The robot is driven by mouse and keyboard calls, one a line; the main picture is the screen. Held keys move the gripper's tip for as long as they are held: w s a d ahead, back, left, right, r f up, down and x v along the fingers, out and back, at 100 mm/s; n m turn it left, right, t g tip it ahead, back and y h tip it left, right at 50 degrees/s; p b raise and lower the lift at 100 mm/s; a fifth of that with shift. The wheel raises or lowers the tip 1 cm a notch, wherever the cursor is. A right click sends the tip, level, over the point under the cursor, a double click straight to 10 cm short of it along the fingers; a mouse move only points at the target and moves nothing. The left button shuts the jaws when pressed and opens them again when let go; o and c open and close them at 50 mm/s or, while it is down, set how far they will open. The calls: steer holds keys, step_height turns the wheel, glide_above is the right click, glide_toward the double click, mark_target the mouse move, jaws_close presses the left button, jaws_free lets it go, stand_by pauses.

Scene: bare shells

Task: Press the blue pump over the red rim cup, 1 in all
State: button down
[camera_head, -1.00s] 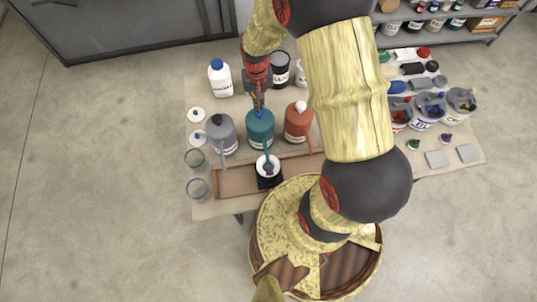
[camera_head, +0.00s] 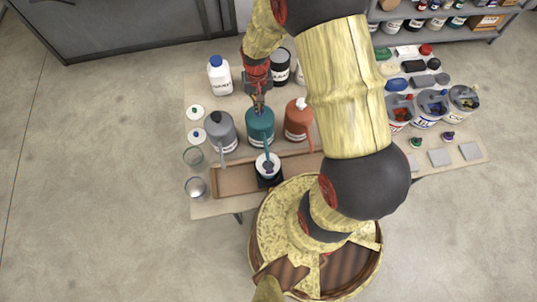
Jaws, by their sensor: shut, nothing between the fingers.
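A teal bottle (camera_head: 259,125) stands in the row of pump bottles, with its spout reaching forward over a cup. Its blue pump head is mostly hidden under my gripper's fingertips. A small white cup (camera_head: 267,163) stands below the spout; I cannot make out a red rim on it. My gripper (camera_head: 258,105) is shut and empty, pointing down at the top of the teal bottle, seemingly touching the pump head.
A grey bottle with a black pump (camera_head: 222,135) stands left and an orange bottle with a white pump (camera_head: 298,122) right of the teal one. The cup is on a black stand (camera_head: 269,182) by a wooden tray (camera_head: 232,180). Clear glasses (camera_head: 195,187) are at left.

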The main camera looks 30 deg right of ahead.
steer(key=shift+f, duration=0.25)
steer(key=shift+r, duration=0.1)
steer(key=shift+r+p, duration=1.15)
steer(key=shift+r, duration=0.55)
step_height(320, 180, up, 6)
steer(key=p, duration=0.4)
steer(key=shift+s, duration=0.15)
